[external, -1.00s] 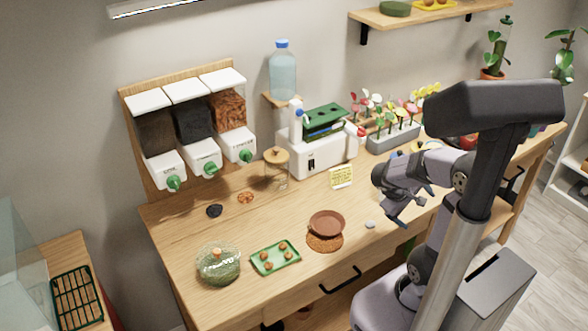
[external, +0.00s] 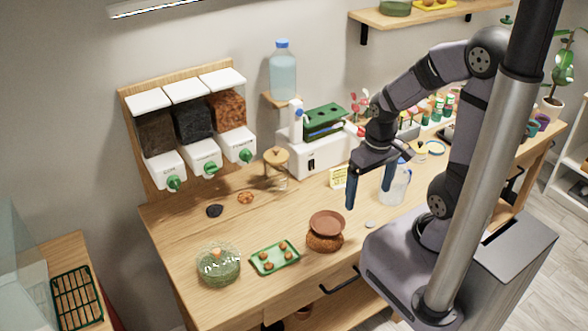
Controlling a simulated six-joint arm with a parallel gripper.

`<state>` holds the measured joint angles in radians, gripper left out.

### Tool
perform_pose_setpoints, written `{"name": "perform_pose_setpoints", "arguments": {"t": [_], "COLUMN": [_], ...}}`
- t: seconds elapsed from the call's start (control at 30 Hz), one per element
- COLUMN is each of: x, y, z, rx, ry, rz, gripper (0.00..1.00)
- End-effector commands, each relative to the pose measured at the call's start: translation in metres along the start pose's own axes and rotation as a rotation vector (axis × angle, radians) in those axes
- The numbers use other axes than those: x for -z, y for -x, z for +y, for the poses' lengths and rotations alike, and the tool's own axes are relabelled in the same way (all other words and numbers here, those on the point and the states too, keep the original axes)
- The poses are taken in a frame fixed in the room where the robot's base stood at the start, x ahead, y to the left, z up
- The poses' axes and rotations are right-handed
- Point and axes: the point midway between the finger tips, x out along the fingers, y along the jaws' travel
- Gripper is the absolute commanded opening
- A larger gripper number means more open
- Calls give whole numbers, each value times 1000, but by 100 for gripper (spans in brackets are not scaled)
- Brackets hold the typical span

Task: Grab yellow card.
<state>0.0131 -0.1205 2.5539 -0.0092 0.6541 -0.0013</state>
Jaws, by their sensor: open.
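The yellow card (external: 338,178) stands on the wooden desk in front of the white machine, with dark print too small to read. My gripper (external: 368,198) hangs just right of and in front of the card, with its blue fingers pointing down. The fingers are apart and nothing shows between them. The left finger passes close to the card's right edge in the picture; I cannot tell the depth gap, and part of that edge may be covered.
A clear jug (external: 396,188) stands just right of my gripper. The white machine (external: 318,152) is behind the card, and a corked jar (external: 277,165) is to its left. The desk between card and pot is bare.

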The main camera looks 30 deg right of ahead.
Motion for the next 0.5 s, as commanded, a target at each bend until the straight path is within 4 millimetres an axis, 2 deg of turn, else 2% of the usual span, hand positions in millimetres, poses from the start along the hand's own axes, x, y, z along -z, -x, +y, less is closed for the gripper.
{"name": "perform_pose_setpoints", "arguments": {"t": [0.03,0.27,0.5], "x": [10,74,156], "y": [-25,-70,-116], "z": [6,37,82], "rx": [-9,-47,-85], "ry": [-15,-64,-112], "rz": [38,270,612], "gripper": [88,88,88]}}
